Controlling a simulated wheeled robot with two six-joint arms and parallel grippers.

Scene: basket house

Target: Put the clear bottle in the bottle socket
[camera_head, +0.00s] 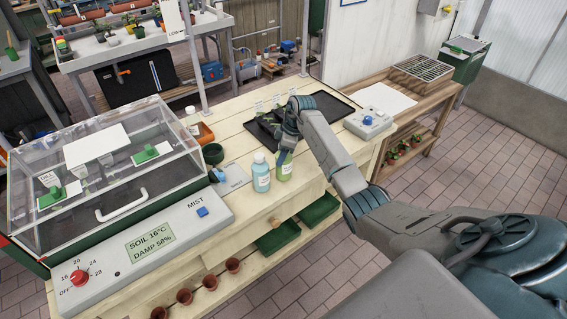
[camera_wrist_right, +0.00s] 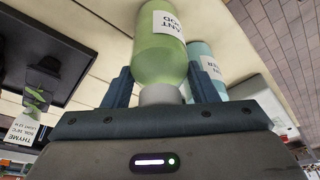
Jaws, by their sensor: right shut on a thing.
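My right gripper (camera_head: 286,155) is shut on the neck of a green bottle (camera_head: 284,171), which is upright beside a light-blue bottle (camera_head: 261,176). In the right wrist view the fingers (camera_wrist_right: 160,92) are on both sides of the cap of the green bottle (camera_wrist_right: 158,50); the light-blue bottle (camera_wrist_right: 207,62) is close behind. A small clear bottle (camera_head: 192,119) with a pale label stands by the propagator's back corner, away from the gripper. A grey plate (camera_head: 233,180) lies left of the blue bottle; I cannot tell whether it is the bottle socket. My left gripper is out of view.
A clear-lidded propagator (camera_head: 110,190) fills the bench's left side. A black tray (camera_head: 330,108) and a grey box with a blue button (camera_head: 369,122) are to the right.

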